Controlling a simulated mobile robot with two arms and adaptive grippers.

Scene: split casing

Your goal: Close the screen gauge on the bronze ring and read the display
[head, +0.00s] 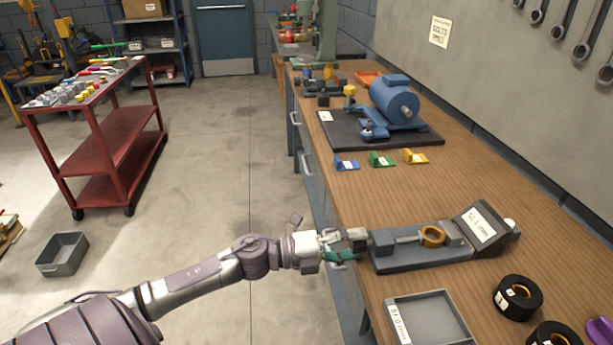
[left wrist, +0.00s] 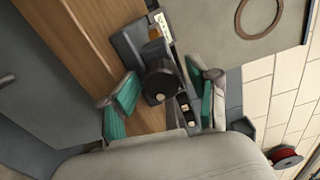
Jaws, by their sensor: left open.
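The screen gauge (head: 415,260) lies on the wooden bench, its grey base running left to right. Its tilted screen (head: 483,227) stands at the right end; it shows a number with mm, too small to read surely. The bronze ring (head: 432,236) sits on the gauge between its blocks; whether both touch it I cannot tell. My left gripper (head: 342,248) is at the gauge's left end. In the left wrist view its green pads (left wrist: 163,105) stand apart on either side of a dark round knob (left wrist: 160,80), with gaps visible. My right gripper is out of view.
A grey tray (head: 462,338) with a label lies in front of the gauge. Black rolls (head: 518,297) are at the right. Blue, green and yellow blocks (head: 382,159) and a blue motor (head: 394,102) stand farther back. Bare bench lies between the blocks and the gauge.

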